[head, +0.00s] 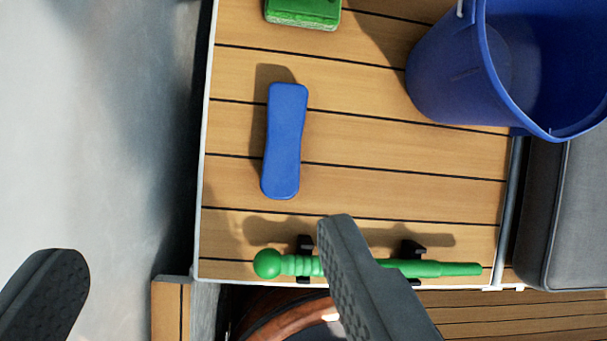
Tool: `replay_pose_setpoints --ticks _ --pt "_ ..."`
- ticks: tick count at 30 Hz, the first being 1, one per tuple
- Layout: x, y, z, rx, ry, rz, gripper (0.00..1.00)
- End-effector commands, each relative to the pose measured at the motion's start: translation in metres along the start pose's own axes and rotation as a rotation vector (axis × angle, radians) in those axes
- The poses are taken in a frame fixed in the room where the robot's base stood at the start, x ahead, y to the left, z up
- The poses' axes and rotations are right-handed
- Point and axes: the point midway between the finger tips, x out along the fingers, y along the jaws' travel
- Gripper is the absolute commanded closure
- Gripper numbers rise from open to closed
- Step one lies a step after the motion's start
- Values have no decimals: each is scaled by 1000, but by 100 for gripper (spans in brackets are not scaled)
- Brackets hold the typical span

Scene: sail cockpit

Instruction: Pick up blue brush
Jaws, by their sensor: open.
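The blue brush (285,140) lies on the wooden planked deck, its long side running up and down the picture. Its smooth blue top faces me and any bristles are hidden. My gripper (205,265) is open and empty, with one dark finger at the lower left and the other at the lower middle. The fingers show below the brush in the picture, and neither appears to touch it. The right finger covers part of a green handle.
The green handle (435,268) rests in black clips along the bench's lower edge. A green sponge-like block (303,10) lies at the top. A blue bucket (450,75) stands upper right, beside a grey cushion (580,215). Bare planks (400,170) surround the brush.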

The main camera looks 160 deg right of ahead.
Motion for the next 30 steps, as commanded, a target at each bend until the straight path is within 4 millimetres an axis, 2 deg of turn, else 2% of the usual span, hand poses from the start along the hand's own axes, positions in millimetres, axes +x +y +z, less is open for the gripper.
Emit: replay_pose_setpoints --ticks 1,6,12,23,30 --pt "14 5 -2 15 -43 13 31" --pt "54 22 -5 71 -183 54 31" --pt "91 40 -6 127 -319 93 31" --pt "120 52 -1 161 -406 118 31" --pt "157 55 15 161 -407 118 31"
